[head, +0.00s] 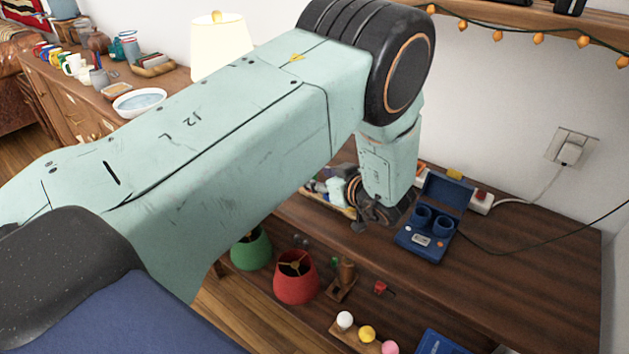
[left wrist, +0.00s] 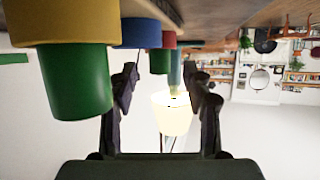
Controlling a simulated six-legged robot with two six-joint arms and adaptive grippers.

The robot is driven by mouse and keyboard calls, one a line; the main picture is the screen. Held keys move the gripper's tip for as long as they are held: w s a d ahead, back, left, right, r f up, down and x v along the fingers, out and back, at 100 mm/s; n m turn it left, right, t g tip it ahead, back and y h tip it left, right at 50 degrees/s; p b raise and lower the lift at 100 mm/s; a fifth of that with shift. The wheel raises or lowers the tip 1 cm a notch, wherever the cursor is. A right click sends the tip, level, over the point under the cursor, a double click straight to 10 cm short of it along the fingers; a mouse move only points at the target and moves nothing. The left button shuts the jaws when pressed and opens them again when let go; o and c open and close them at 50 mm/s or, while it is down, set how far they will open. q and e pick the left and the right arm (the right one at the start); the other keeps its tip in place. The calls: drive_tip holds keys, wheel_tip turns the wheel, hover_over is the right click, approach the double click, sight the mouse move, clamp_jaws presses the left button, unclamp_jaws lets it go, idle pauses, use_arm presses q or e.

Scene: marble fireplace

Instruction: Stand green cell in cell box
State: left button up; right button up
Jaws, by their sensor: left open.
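The cell box (head: 412,248) is an open blue case with round wells and a raised lid, on the dark wooden table in the head view. My left gripper (head: 372,212) is just left of it, partly hidden by its own wrist. The left wrist view looks upside down. There my left gripper's fingers (left wrist: 165,98) are apart, with nothing held between them. A large green cylinder (left wrist: 75,82) with a yellow part (left wrist: 70,28) against it is close beside the fingers, left in picture; it may be the green cell. I cannot pick it out in the head view. My right gripper is out of view.
A tray of small items (head: 328,192) lies left of my gripper. Green (head: 250,252) and red (head: 296,282) shades, a small red item (head: 381,287) and balls on a wooden stand (head: 367,334) are nearer. A cable crosses right of the box; the table's right side is mostly clear.

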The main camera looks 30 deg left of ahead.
sight(316, 175)
use_arm(q)
drive_tip(key=shift+x, duration=1.9)
drive_tip(key=shift+r, duration=0.15)
drive_tip(key=shift+d, duration=0.25)
drive_tip(key=shift+c, duration=1.3)
drive_tip(key=shift+s+a, duration=0.15)
drive_tip(key=shift+a, duration=0.1)
drive_tip(key=c, duration=0.4)
drive_tip(key=shift+d, duration=0.15)
clamp_jaws()
